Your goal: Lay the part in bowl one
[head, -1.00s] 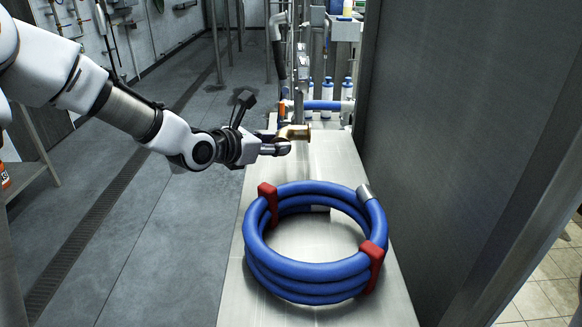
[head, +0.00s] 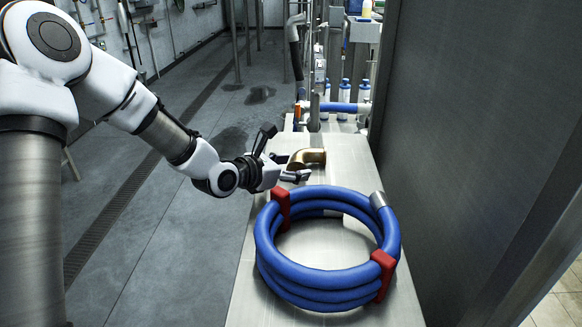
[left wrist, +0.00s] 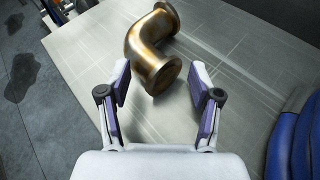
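The part is a bent brass pipe elbow (head: 307,157) with a flange at each end. It lies on the metal bench top, beyond the hose coil. In the left wrist view the elbow (left wrist: 150,48) is just ahead of my fingers, its near flange between the fingertips with a gap on both sides. My left gripper (head: 292,167) is open beside the elbow; it also shows open in the left wrist view (left wrist: 160,80). My right gripper is not in view. I see no mixer bowl in these views.
A coiled blue hose (head: 325,292) with red clips lies on the near part of the bench (head: 348,150). A tall grey panel (head: 460,130) stands along the bench's right side. Pipes and blue-white bottles (head: 344,93) are at the far end. Open floor is at left.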

